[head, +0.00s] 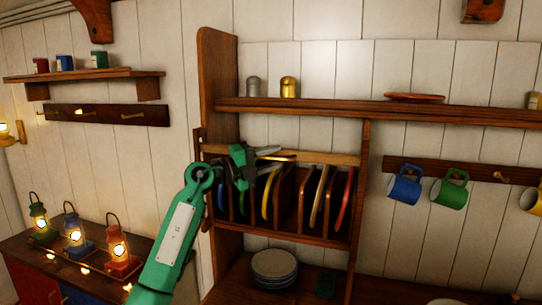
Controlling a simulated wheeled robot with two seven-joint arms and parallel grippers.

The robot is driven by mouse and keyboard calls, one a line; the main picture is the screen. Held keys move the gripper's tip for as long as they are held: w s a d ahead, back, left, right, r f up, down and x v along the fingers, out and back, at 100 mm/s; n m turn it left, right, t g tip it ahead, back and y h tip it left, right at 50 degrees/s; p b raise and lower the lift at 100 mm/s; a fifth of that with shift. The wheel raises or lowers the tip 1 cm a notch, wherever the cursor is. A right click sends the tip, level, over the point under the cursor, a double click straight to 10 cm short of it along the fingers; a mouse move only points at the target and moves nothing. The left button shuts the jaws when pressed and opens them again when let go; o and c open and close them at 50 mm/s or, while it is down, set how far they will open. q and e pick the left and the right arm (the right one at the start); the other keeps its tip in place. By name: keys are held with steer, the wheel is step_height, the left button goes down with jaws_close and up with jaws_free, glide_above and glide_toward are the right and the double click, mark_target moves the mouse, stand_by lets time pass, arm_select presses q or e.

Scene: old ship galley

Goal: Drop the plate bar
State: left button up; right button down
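The plate bar (325,157) is a pale wooden strip across the upper front of the dark plate rack (357,195). Several coloured plates, among them a yellow plate (268,195) and a red plate (344,200), stand on edge in the rack's slots below it. My green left gripper (277,157) is at the left part of the bar. Its grey fingers are spread, one above and one below the bar, and I cannot tell whether they touch it. My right gripper is not in view.
A shelf (430,112) with shakers and a red dish runs above the rack. Stacked plates (274,266) sit below it. Mugs hang at right, including a blue mug (404,187). Lit lanterns (75,235) stand at lower left.

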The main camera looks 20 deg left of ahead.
arm_select(q)
steer(key=shift+c, duration=0.6)
jaws_close()
steer(key=shift+f, duration=0.15)
step_height(320, 180, down, 23)
steer(key=b, duration=0.8)
steer(key=shift+b, duration=0.35)
